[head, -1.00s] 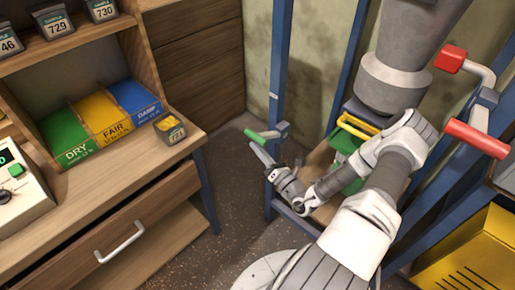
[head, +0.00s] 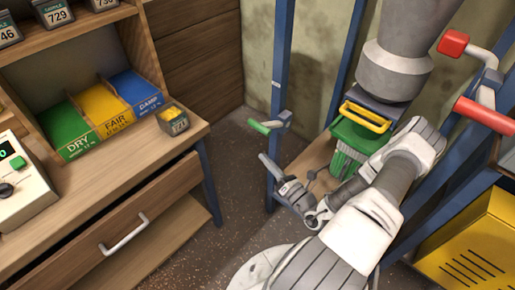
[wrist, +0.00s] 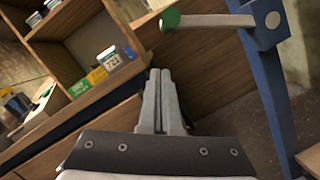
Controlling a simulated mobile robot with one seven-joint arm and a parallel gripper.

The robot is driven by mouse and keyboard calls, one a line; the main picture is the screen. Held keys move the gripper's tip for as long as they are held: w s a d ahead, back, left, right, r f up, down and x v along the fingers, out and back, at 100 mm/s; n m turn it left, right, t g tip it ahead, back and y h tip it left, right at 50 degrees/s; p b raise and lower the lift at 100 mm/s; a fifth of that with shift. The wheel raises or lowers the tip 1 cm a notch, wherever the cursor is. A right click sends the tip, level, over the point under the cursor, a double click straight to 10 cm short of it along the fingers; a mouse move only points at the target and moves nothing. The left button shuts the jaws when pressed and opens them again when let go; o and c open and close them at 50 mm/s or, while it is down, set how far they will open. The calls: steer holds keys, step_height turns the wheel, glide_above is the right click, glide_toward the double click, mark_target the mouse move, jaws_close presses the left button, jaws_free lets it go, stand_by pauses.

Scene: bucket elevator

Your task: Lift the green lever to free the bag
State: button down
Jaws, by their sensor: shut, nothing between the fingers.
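The green-tipped lever (head: 259,127) sticks out to the left from a grey pivot on the blue frame post. It also shows at the top of the wrist view (wrist: 170,18), with its pale bar running right to the pivot. My gripper (head: 263,157) is shut and empty, just below the lever and apart from it. In the wrist view its fingers (wrist: 157,73) are together and point up, below the green tip. The bag (head: 349,160), green and white striped, hangs under a yellow frame (head: 364,116) below a grey spout, partly behind my arm.
Blue posts (head: 281,60) stand around the bag. Two red-handled levers (head: 453,43) are at the right, above a yellow cabinet (head: 470,250). A wooden desk (head: 95,190) with green, yellow and blue bins stands left, with open floor between.

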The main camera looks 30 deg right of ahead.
steer(key=shift+v, duration=2.25)
